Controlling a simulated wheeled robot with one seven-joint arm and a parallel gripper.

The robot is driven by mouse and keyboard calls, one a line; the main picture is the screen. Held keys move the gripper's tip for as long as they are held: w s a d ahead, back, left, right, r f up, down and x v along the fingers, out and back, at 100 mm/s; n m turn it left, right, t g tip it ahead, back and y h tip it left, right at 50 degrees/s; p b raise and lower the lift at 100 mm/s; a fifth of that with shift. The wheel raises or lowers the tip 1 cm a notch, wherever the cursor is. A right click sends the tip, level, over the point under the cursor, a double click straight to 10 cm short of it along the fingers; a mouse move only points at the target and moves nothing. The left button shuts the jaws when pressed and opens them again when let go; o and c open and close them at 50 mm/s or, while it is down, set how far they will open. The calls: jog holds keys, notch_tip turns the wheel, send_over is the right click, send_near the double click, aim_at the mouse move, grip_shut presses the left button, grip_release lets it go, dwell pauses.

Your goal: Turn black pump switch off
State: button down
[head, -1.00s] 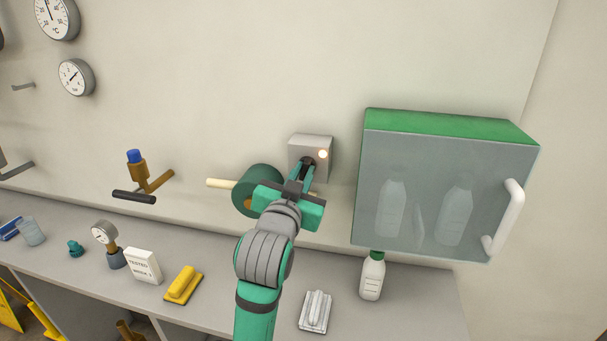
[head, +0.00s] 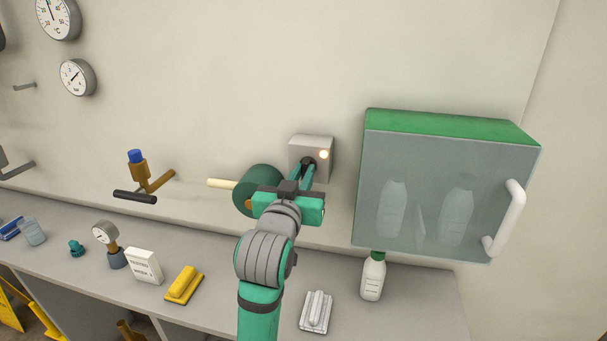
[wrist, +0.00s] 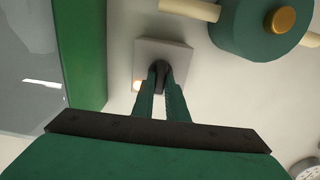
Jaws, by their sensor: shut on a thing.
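The pump switch is a grey box (head: 323,147) on the wall with a lit orange-white lamp (head: 323,154) on its front. Its black knob (head: 307,163) sits on the box's face; it also shows in the wrist view (wrist: 158,68). My gripper (head: 307,167) is at the box with its fingertips shut on the black knob. In the wrist view my gripper's two green fingers (wrist: 160,80) close on the knob from both sides. The fingers hide part of the knob, so its exact angle is hard to tell.
A green cabinet (head: 450,127) with a glass door and white handle (head: 513,215) is close to the right. A dark green reel (head: 262,180) is close to the left.

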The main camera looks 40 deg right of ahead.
jog(key=c, duration=1.8)
grip_release()
jog(key=shift+o, duration=0.2)
jog(key=v, duration=1)
jog(key=shift+s+a, duration=0.25)
jog(key=shift+s, duration=0.1)
jog(key=shift+f, duration=0.1)
